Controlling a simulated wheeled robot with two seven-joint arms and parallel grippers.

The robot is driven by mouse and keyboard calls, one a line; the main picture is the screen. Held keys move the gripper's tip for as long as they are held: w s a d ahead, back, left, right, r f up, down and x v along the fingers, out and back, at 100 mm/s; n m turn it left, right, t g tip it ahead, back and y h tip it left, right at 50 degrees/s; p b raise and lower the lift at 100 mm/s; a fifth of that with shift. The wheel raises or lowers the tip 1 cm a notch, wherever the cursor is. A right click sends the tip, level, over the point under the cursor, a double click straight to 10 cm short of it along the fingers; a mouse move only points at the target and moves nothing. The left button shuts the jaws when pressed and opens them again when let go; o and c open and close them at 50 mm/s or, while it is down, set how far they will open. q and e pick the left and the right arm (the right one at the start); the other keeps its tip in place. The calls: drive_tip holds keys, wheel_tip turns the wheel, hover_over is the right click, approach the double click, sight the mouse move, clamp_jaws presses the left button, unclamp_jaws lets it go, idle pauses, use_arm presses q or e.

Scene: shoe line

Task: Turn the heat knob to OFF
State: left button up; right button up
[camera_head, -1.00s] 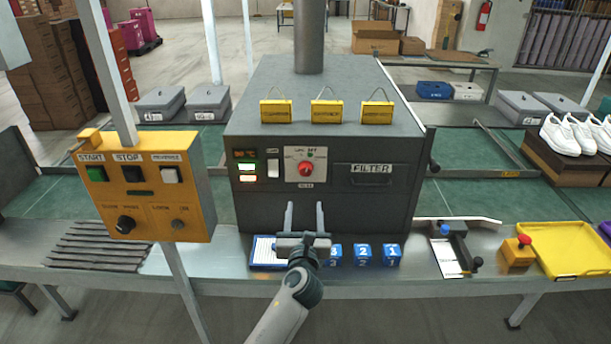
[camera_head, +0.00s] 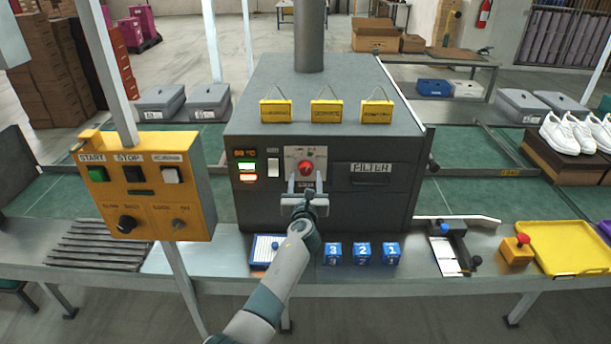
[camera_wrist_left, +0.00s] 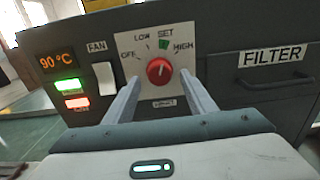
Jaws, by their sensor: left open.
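The red heat knob (camera_head: 306,167) sits on a pale plate on the front of the dark grey machine (camera_head: 343,208). In the left wrist view the knob (camera_wrist_left: 159,71) has OFF, LOW, SET and HIGH marked around it, with a green mark by SET. Its exact setting is hard to tell; its pale pointer line seems to point up toward SET. My left gripper (camera_head: 306,179) is open in front of the knob. In the left wrist view its two fingers (camera_wrist_left: 160,92) stand left and right of the knob, seemingly still short of it. My right gripper is out of view.
A FAN switch (camera_wrist_left: 105,80) and a lit 90 °C display (camera_wrist_left: 58,62) are left of the knob. The FILTER drawer (camera_head: 371,172) is to its right. Blue numbered blocks (camera_head: 362,253) and a notepad (camera_head: 264,250) lie on the bench below. A yellow control box (camera_head: 145,190) stands left.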

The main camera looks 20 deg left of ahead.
sight(306, 169)
use_arm(q)
drive_tip(key=shift+x, duration=1.25)
drive_tip(key=c, duration=1)
drive_tip(key=shift+c, duration=0.2)
